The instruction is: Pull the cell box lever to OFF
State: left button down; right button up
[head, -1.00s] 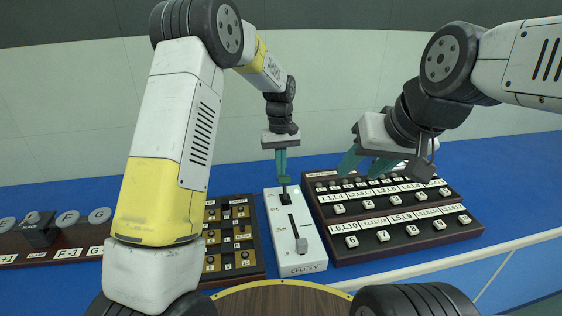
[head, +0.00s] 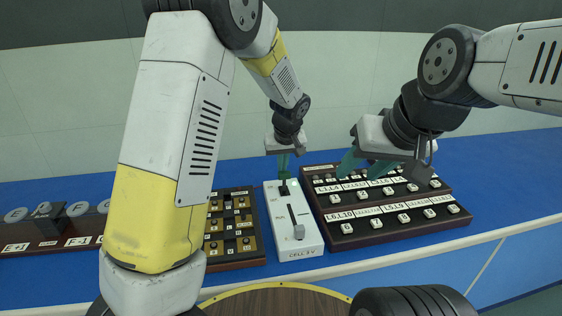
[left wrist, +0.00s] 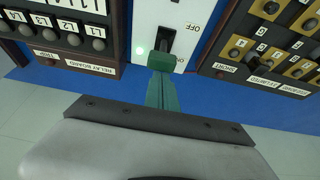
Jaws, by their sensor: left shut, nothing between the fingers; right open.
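The white cell box (head: 312,240), labelled CELL 5V on its front, stands on the blue bench. A dark slot runs along its top, with a light grey lever knob (head: 299,232) at the near end. My right gripper (head: 365,167) is open over the relay board.
The dark relay board (head: 440,235) with rows of labelled buttons stands right of the box. A dark panel with brass blocks (head: 233,262) stands close on the left. Further left is a brown rack (head: 60,247) with round discs. Bare blue bench lies at the right.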

aim_at(284, 174)
pick_arm(q)
jog(key=shift+s+d+t, duration=0.1)
jog(key=shift+s+t, duration=0.2)
jog(key=shift+s+d+f, duration=0.1)
jog(key=shift+s+d, duration=0.1)
jog(key=shift+s, duration=1.05)
jog(key=shift+s+d+f, duration=0.1)
jog(key=shift+s+f, duration=0.15)
jog(key=shift+s, duration=0.25)
jog(key=shift+s+d+f, duration=0.1)
jog(key=w+r, duration=0.3)
jog(key=w, duration=0.1)
jog(key=shift+a, duration=0.3)
jog(key=s+r, duration=0.6)
jog(key=shift+s+d+r, duration=0.25)
jog(key=shift+d, duration=0.2)
